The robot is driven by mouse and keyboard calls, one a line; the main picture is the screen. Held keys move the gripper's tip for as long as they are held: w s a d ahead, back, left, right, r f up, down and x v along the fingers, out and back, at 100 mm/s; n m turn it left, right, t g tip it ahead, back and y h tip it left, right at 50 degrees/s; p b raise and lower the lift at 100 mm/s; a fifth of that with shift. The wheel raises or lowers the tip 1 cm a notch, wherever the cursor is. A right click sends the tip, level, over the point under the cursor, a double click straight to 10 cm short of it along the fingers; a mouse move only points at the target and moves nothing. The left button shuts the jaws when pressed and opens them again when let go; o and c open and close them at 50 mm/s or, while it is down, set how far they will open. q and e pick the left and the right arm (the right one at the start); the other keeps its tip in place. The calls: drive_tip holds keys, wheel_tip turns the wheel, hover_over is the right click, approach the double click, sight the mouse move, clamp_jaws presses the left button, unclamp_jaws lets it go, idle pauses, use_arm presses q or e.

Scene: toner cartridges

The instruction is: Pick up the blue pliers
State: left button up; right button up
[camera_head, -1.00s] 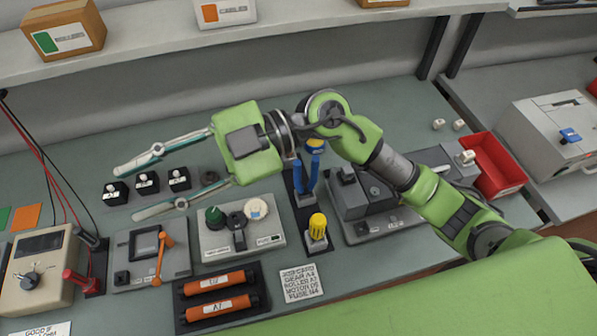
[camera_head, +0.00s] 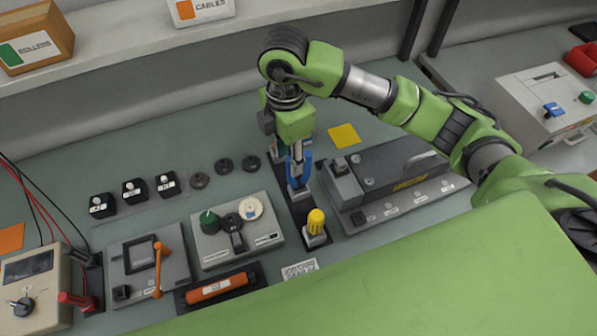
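The blue pliers (camera_head: 298,173) stand upright in a dark narrow holder (camera_head: 293,208) at the middle of the bench, handles up. My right gripper (camera_head: 298,153) points down, directly over and around the top of the handles. Its fingers are seen nearly edge-on and overlap the pliers, so I cannot tell whether they touch or grip them. The upper part of the pliers is partly hidden by the gripper. My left gripper is not in view.
A yellow-handled tool (camera_head: 316,221) stands in front in the same holder. A grey machine (camera_head: 400,176) stands close on the right, a knobbed panel (camera_head: 238,230) on the left. Black blocks (camera_head: 133,190) and dark discs (camera_head: 225,166) lie further left. A shelf (camera_head: 130,62) runs behind.

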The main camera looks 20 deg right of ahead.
sight(298, 186)
wheel_tip(298, 186, down, 3)
drive_tip(key=shift+r, duration=0.1)
wheel_tip(298, 186, down, 5)
drive_tip(key=p, duration=0.3)
drive_tip(key=shift+s+d+r, duration=0.1)
drive_tip(key=shift+s+d, duration=0.05)
drive_tip(key=shift+f, duration=0.3)
clamp_jaws()
